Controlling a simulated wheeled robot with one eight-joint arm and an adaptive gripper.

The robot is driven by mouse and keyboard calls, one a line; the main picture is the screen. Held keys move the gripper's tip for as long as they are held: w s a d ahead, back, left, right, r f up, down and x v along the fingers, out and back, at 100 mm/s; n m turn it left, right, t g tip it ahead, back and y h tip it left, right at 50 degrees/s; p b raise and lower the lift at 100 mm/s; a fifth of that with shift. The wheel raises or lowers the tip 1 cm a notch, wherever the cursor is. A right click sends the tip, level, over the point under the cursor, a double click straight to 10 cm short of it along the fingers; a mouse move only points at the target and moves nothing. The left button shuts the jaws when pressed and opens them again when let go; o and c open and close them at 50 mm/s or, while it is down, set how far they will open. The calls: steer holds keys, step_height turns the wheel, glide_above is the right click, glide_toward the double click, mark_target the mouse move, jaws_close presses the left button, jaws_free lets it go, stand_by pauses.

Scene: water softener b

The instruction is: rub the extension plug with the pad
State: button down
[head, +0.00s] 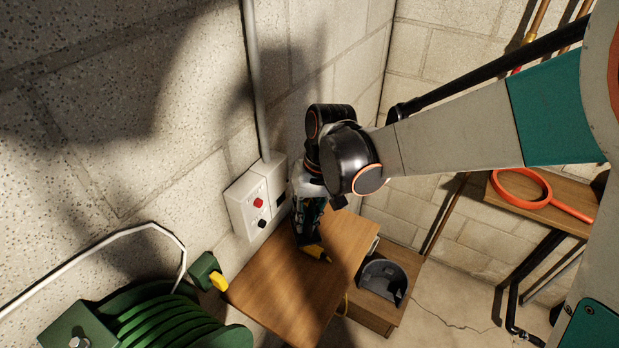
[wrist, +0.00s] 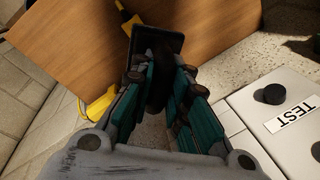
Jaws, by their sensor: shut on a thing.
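My gripper (head: 308,236) reaches down over a small wooden table. In the wrist view my gripper (wrist: 160,75) is shut on a dark, flat pad (wrist: 166,40) whose wide end shows at the fingertips. A yellow plug-like piece (head: 318,252) lies on the table close beside the fingertips in the head view. Yellow parts also show left of the fingers in the wrist view (wrist: 98,107), partly hidden by a finger. I take this for the extension plug. I cannot tell whether the pad touches it.
The wooden table (head: 275,290) stands by the wall, with a white switch box (head: 250,205) close left of my gripper. A green cable reel (head: 160,322) and a green-and-yellow connector (head: 208,272) are at lower left. A red magnifier (head: 525,185) lies on a right shelf.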

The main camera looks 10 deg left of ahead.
mark_target(306, 214)
steer(key=shift+r+p, duration=0.9)
steer(key=shift+r, duration=0.75)
steer(key=shift+s+d+f, duration=0.1)
steer(key=shift+s+f, duration=0.05)
